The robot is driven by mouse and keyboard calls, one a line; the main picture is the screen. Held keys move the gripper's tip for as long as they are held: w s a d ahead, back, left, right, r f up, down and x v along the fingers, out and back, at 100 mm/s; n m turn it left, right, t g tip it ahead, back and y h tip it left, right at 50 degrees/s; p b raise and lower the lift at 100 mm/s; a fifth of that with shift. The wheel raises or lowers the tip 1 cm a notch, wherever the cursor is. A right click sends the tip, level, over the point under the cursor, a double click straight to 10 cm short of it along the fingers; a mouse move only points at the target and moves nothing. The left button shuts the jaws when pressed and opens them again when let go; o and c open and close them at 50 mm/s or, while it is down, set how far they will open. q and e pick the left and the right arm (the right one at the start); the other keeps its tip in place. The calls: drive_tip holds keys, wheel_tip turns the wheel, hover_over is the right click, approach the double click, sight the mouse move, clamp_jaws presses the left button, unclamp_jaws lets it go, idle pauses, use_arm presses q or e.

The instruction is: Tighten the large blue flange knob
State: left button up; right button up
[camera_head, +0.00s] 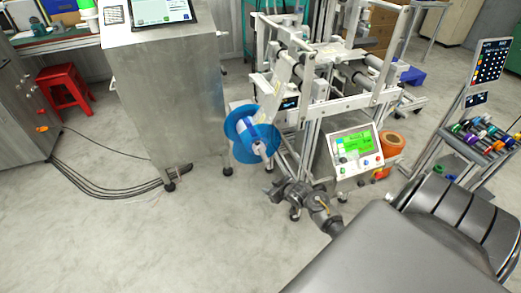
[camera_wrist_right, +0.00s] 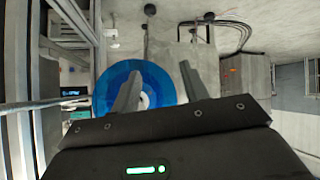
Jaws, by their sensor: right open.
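A large blue flange (camera_head: 234,122) sits on the front of the roll machine, left of its display, with a pale hub and spindle end (camera_head: 259,149) at its middle. In the right wrist view the blue disc (camera_wrist_right: 111,87) lies behind my fingers, its white centre (camera_wrist_right: 145,101) partly hidden by the left finger. The knob itself is hard to make out. My right gripper (camera_head: 269,190) is below the flange in the head view, apart from it. My left gripper is out of view.
The machine's frame (camera_head: 308,130) and green-screened control box (camera_head: 355,150) stand close to the right of the flange. A metal cabinet (camera_head: 160,100) stands to the left. An orange roll (camera_head: 391,143) is beside the box. The floor at front left is clear.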

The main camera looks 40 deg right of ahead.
sight(258, 142)
drive_tip(key=w+d+r+t+b, duration=0.1)
drive_tip(key=w+d+r+t, duration=0.15)
drive_tip(key=r, duration=0.35)
drive_tip(key=w+d+r+t+b, duration=0.1)
drive_tip(key=w+d+r, duration=0.2)
drive_tip(key=r, duration=0.4)
drive_tip(key=x, duration=0.3)
drive_tip(key=b+x, duration=0.1)
drive_tip(key=x, duration=0.2)
drive_tip(key=b+x, duration=0.1)
drive_tip(key=x, duration=0.2)
drive_tip(key=shift+s+d+f, duration=0.1)
drive_tip(key=shift+d+f, duration=0.15)
drive_tip(key=shift+d, duration=0.1)
drive_tip(key=shift+w+d+f+g+h+b, duration=0.1)
drive_tip(key=shift+w+f+g+h+b, duration=0.15)
drive_tip(key=shift+w, duration=0.35)
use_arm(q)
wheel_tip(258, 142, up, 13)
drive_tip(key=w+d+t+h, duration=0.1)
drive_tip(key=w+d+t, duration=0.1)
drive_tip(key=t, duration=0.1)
use_arm(e)
drive_tip(key=shift+w+f, duration=0.1)
drive_tip(key=shift+w, duration=0.3)
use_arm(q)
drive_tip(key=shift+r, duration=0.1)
